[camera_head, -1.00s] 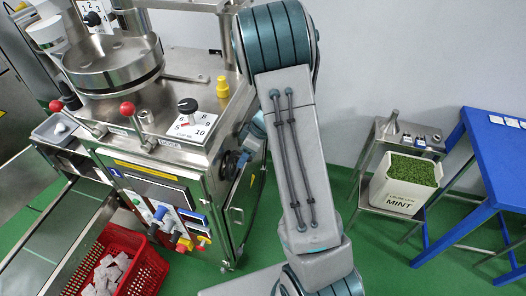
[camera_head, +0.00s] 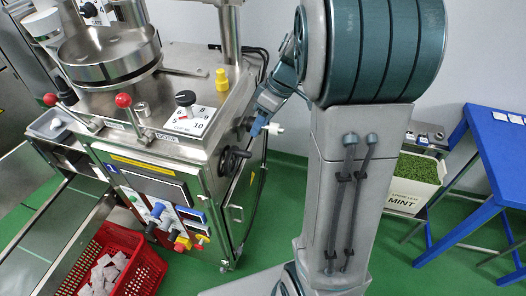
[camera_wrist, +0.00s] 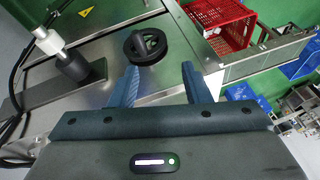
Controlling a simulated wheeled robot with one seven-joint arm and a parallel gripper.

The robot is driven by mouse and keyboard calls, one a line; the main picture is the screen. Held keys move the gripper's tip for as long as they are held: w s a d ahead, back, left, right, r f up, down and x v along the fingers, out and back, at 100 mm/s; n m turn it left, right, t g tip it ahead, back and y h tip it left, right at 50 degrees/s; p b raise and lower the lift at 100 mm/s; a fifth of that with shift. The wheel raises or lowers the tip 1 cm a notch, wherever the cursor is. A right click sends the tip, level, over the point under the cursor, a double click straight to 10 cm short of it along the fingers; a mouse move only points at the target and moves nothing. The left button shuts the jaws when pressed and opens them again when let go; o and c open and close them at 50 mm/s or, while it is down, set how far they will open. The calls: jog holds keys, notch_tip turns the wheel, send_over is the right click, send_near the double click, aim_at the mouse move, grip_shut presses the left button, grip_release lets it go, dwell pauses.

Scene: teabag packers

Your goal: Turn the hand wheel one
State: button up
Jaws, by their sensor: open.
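The hand wheel (camera_head: 232,162) is a black ring with a hub on the right side panel of the steel machine. It also shows in the wrist view (camera_wrist: 146,46), ahead of the fingers and slightly left of the middle between them. My gripper (camera_head: 258,127) is up and to the right of the wheel in the head view. In the wrist view my gripper (camera_wrist: 160,70) has its two blue fingers spread wide with nothing between them. The fingers look apart from the wheel.
A black post with a white end (camera_wrist: 62,55) sticks out of the panel left of my fingers. A red crate (camera_head: 140,268) stands on the floor by the machine. A mint bin (camera_head: 408,196) and a blue table (camera_head: 490,165) are at the right.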

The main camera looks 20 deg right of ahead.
jog(key=s+a+m+h, duration=0.1)
jog(key=s+m, duration=0.1)
jog(key=s, duration=0.3)
jog(key=s+a+r+m+h+b, duration=0.1)
jog(key=s+a+m, duration=0.1)
jog(key=s, duration=0.3)
jog(key=shift+s+a+r+m+t+b, duration=0.3)
jog(key=shift+s+m+t, duration=0.1)
jog(key=shift+m, duration=0.1)
